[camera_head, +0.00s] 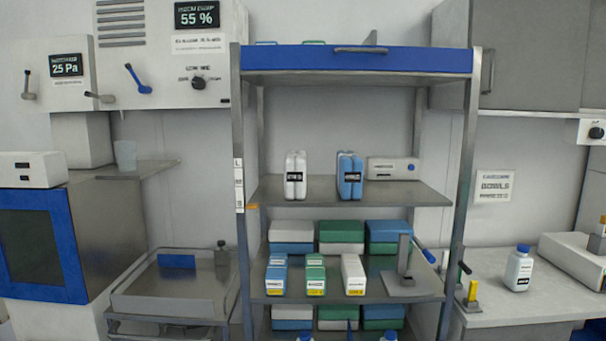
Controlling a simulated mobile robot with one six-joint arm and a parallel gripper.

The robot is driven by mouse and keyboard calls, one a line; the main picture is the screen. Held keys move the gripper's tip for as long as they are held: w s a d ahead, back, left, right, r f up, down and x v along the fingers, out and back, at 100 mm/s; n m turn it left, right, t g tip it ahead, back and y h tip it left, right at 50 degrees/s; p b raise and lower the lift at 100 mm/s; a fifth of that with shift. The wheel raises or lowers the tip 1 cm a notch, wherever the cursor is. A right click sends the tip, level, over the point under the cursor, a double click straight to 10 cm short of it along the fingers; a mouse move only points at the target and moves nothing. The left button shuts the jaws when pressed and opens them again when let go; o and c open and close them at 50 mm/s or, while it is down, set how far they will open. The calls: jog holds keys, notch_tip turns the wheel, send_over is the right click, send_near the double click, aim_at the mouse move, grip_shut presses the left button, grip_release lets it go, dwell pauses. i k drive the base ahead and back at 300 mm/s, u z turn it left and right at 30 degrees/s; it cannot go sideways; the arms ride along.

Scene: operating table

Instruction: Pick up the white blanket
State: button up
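No thing is plainly a white blanket. A white, upright, double-lobed item (295,176) with a dark label stands on the rack's middle shelf (270,189); it may be a folded blanket, but I cannot tell. A similar blue item (349,176) stands just right of it, with a small gap between. White-and-green and white-and-blue stacked pieces (291,234) lie on the shelf below; I cannot tell if they are cloth or boxes. My gripper is not in view.
The metal rack has a blue-edged top shelf (350,61) and side posts (465,170). A grey box (394,168) stands right of the blue item. Small cartons (315,275) and a lever stand (403,270) fill the lower shelf. A steel cart (180,293) stands left, a counter (540,290) right.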

aim_at(294, 164)
jog(key=i, duration=0.95)
